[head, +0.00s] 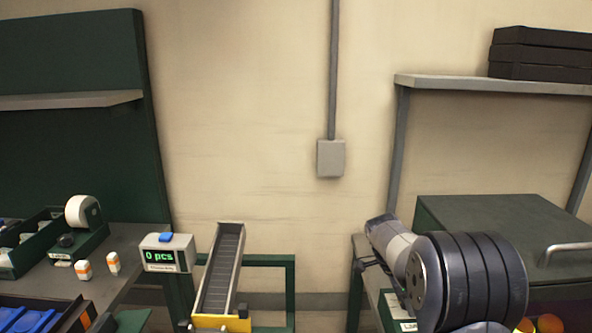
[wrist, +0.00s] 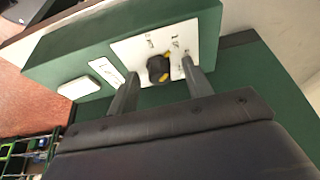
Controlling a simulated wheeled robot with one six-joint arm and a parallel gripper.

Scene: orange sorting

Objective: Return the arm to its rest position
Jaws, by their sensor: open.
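My arm (head: 465,280) reaches in from the lower right of the head view, with its dark rounded joint in front of the green cabinet. My gripper (wrist: 159,67) shows in the wrist view with its two grey fingers apart and nothing held between them. Past the fingertips is a dark knob (wrist: 158,69) with yellow marks on a white plate, set in a green box (wrist: 75,62). The knob lies between the fingers in the picture; I cannot tell whether they touch it. In the head view the fingers cannot be made out clearly.
Oranges (head: 549,322) show low at the right beside my arm. A green cabinet (head: 490,215) stands behind it, under a grey shelf (head: 480,84). A chute (head: 222,270), a counter display (head: 166,254) reading "0 pcs" and a cluttered bench (head: 125,238) are left.

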